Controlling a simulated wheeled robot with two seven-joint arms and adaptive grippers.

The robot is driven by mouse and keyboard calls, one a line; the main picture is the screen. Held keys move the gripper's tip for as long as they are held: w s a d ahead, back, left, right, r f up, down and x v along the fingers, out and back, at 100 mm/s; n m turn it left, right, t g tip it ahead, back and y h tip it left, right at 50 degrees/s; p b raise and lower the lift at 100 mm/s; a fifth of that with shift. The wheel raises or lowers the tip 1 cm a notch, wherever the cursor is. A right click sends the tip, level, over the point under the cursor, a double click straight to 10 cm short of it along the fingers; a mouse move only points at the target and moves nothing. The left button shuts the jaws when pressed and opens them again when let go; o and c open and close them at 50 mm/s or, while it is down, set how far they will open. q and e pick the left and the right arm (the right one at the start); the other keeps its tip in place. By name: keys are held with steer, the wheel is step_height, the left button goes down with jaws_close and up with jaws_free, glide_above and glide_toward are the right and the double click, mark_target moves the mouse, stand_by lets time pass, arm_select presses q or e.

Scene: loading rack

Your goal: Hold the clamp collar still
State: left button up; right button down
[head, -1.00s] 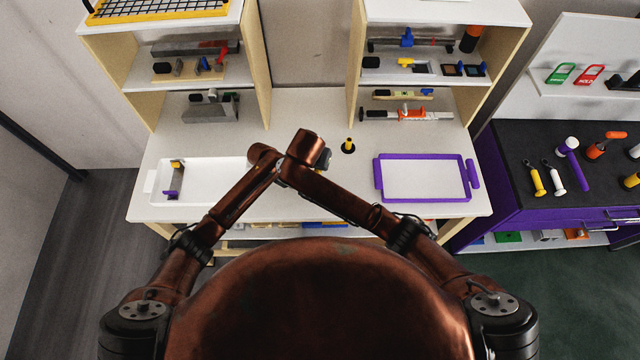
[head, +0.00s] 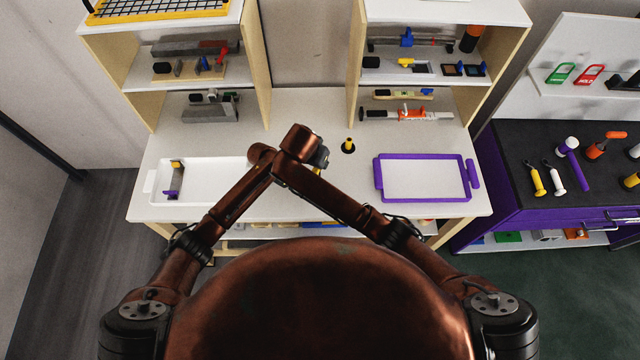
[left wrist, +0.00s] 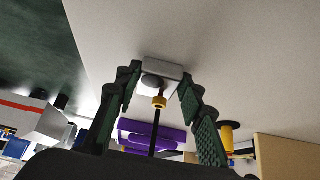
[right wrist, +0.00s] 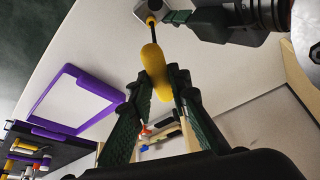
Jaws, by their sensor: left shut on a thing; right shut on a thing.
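The clamp collar is a small grey block (left wrist: 168,68) between the fingertips of my left gripper (left wrist: 161,77), which is shut on it. It also shows at the top of the right wrist view (right wrist: 146,8). My right gripper (right wrist: 160,75) is shut on the yellow handle (right wrist: 154,66) of a driver. The driver's dark shaft (left wrist: 154,132) runs to the collar, with a yellow ring (left wrist: 159,102) near the collar end. I cannot tell whether its tip is seated.
On the white bench, a white tray (head: 215,197) with a grey and yellow part stands left, and a purple-rimmed tray (head: 424,199) right. A yellow peg (head: 348,142) stands in a dark round spot behind my arms. Shelves (head: 309,85) with tools rise at the back.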

steer(key=n, duration=0.1)
steer(key=n+y, duration=0.1)
steer(key=n, duration=0.2)
steer(key=shift+d+t+y, duration=0.25)
steer(key=shift+t+y, duration=0.05)
steer(key=n+y, duration=0.1)
steer(key=n, duration=0.2)
steer(key=shift+d, duration=0.1)
steer(key=n+y, duration=0.1)
steer(key=n, duration=0.4)
steer(key=shift+d+y, duration=0.1)
steer(key=shift+y, duration=0.3)
steer(key=shift+n+g+y, duration=0.4)
steer(key=shift+n+g, duration=0.2)
steer(key=shift+n, duration=0.9)
steer(key=shift+f, duration=0.65)
